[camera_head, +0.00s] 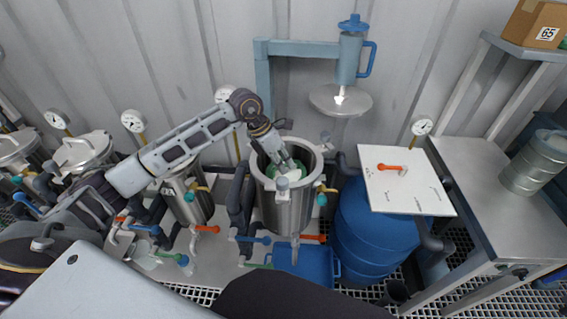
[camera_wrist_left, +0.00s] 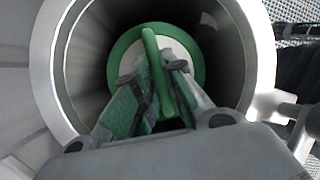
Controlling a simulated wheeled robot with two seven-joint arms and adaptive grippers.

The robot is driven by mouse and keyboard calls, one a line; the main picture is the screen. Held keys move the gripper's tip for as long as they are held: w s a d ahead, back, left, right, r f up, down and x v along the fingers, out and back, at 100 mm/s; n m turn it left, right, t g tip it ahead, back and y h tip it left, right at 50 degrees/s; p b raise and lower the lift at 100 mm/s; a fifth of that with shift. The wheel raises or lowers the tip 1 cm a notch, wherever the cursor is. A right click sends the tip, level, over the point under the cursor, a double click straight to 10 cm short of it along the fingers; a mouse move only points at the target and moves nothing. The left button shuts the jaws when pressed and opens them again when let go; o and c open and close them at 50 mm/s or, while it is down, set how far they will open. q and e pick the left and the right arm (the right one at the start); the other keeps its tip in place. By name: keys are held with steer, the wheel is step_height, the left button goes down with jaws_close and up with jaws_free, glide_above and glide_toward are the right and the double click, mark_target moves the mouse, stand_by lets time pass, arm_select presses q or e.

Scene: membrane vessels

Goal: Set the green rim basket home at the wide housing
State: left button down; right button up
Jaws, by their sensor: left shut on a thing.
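The wide housing (camera_head: 285,208) is an open-topped steel vessel in the middle of the head view. Its round rim and inner wall (camera_wrist_left: 80,60) fill much of the left wrist view. The green rim basket (camera_wrist_left: 193,42) sits down inside the housing, with a pale disc inside its green ring and a green bar handle across it. My left gripper (camera_wrist_left: 155,85) reaches down into the housing and is shut on the basket's handle. The basket's underside and how it sits below are hidden. My right gripper is not in view.
Smaller steel vessels (camera_head: 187,200) with gauges stand to the left. A lid on a blue lift arm (camera_head: 340,100) hangs behind the housing. A blue drum (camera_head: 365,240) with a white board (camera_head: 405,190) stands right, beside a steel bench (camera_head: 480,185) bearing a metal canister (camera_head: 536,163).

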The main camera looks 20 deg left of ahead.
arm_select(q)
steer(key=c, duration=1.4)
jaws_free()
steer(key=shift+f, duration=0.1)
steer(key=shift+v, duration=0.8)
steer(key=v, duration=1)
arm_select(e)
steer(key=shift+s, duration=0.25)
arm_select(q)
steer(key=shift+r, duration=0.25)
step_height(320, 180, up, 9)
steer(key=p, duration=0.9)
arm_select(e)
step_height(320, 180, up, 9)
arm_select(q)
steer(key=shift+r+p, duration=0.55)
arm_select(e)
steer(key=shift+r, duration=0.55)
